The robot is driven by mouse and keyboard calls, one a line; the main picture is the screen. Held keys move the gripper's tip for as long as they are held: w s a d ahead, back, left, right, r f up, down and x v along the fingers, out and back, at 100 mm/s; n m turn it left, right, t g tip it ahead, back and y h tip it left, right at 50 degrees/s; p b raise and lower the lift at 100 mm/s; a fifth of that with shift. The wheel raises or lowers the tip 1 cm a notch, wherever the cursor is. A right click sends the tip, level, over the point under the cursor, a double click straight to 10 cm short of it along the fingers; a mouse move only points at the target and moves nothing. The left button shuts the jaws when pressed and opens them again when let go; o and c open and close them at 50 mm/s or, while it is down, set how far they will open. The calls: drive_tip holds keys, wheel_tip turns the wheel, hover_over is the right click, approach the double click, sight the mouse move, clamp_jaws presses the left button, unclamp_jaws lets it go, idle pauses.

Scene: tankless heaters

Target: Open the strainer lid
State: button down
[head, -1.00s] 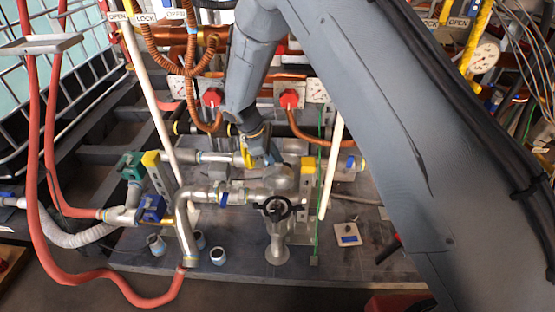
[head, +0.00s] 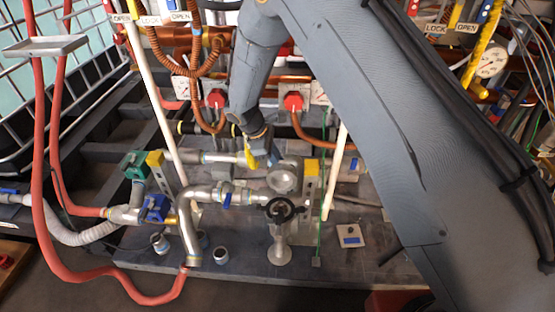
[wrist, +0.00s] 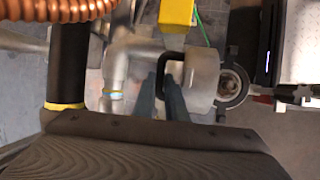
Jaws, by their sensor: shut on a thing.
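The strainer (head: 279,240) is an upright metal body with a black ring around its round mouth, on the bench in the head view. Its round metal lid (head: 283,178) stands tilted up behind the mouth, its face toward the head camera. In the wrist view the lid (wrist: 204,75) shows side-on, left of the ringed mouth (wrist: 232,83), with a black handle (wrist: 172,57) on its left side. My gripper (wrist: 160,88) has its two blue-grey fingers at this handle and is shut on it. In the head view my gripper (head: 268,158) is just left of and above the lid; its fingertips are partly hidden.
A yellow-topped bracket (head: 311,167) and a white pole (head: 335,170) stand close on the right. A red hose (head: 110,288) loops at the front left.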

drive_tip(key=c, duration=2)
unclamp_jaws()
drive_tip(key=shift+w+d+r, duration=0.15)
drive_tip(key=shift+w+d, duration=0.15)
drive_tip(key=shift+w, duration=0.3)
drive_tip(key=shift+c, duration=0.2)
drive_tip(key=shift+d, duration=0.15)
drive_tip(key=shift+s+f, duration=0.2)
drive_tip(key=shift+s, duration=0.05)
drive_tip(key=shift+r+p, duration=0.3)
drive_tip(key=shift+r, duration=0.15)
drive_tip(key=p+v, duration=0.3)
drive_tip(key=v, duration=0.5)
drive_tip(key=shift+a+f+p, duration=0.25)
drive_tip(key=shift+a+p, duration=0.15)
